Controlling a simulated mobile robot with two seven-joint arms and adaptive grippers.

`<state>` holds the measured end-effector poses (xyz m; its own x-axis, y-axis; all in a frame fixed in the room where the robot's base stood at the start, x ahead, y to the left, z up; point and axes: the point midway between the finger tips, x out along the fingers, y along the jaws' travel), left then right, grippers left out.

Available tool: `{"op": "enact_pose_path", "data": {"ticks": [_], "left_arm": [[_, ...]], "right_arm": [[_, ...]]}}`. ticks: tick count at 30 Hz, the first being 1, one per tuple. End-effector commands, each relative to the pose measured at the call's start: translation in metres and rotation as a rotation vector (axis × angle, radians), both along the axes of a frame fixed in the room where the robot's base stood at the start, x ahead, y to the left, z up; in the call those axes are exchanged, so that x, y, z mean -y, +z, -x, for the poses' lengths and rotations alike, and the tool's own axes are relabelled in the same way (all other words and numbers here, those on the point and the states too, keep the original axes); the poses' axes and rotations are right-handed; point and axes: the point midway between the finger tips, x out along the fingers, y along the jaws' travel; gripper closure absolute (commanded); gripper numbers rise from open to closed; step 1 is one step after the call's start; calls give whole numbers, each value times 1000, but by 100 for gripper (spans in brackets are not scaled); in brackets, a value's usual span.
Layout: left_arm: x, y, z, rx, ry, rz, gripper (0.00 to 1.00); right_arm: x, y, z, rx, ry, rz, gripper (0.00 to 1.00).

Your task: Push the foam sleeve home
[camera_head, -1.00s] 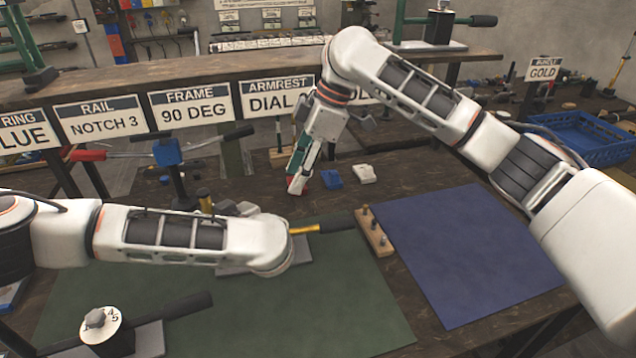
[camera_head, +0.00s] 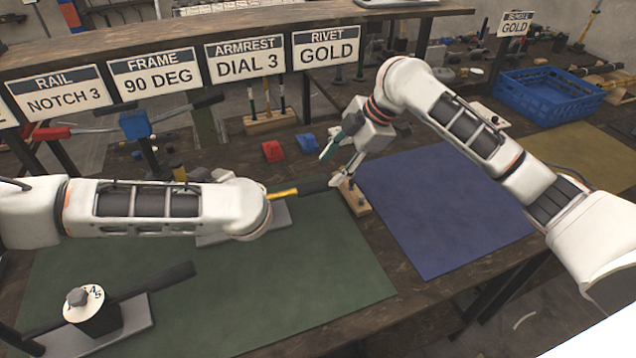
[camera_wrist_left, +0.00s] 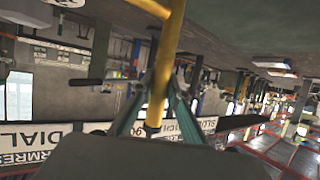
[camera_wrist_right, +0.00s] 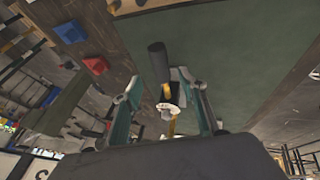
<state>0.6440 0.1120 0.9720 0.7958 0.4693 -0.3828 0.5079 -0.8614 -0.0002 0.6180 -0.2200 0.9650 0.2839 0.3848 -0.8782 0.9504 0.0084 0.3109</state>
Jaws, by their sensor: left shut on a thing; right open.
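The black foam sleeve (camera_head: 314,186) sits on the outer end of a yellow lever (camera_head: 284,193) above the green mat. Bare yellow shows between the sleeve and my left wrist. The sleeve (camera_wrist_right: 157,60) and lever (camera_wrist_right: 167,91) also show between my right fingers in the right wrist view. My right gripper (camera_head: 334,164) is open and empty, close to the sleeve's free end; contact cannot be told. My left gripper (camera_wrist_left: 155,120) is shut on the yellow lever (camera_wrist_left: 168,60) in the left wrist view; my forearm hides it in the head view.
A wooden block with pegs (camera_head: 353,197) stands just right of the sleeve. Red (camera_head: 272,150) and blue (camera_head: 306,142) blocks lie behind. A dial press (camera_head: 90,308) with a dark handle is at front left. The blue mat (camera_head: 440,205) is clear.

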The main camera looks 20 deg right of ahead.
Motion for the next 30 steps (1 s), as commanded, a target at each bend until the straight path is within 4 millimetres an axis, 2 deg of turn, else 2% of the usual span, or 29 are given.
{"op": "enact_pose_path", "data": {"ticks": [1,6,12,18,26,30], "left_arm": [[0,0,0,0,-1,0,100],[0,0,0,0,-1,0,100],[0,0,0,0,-1,0,100],[0,0,0,0,-1,0,100],[0,0,0,0,-1,0,100],[0,0,0,0,-1,0,100]], "right_arm": [[-6,-11,-2,-6,0,-3,58],[-18,-39,-11,-5,0,-3,58],[-28,-62,-19,-4,-1,-2,58],[-31,-71,-23,-2,-1,0,58],[-31,-71,-23,-2,-1,0,58],[-31,-71,-23,-1,-1,0,95]]}}
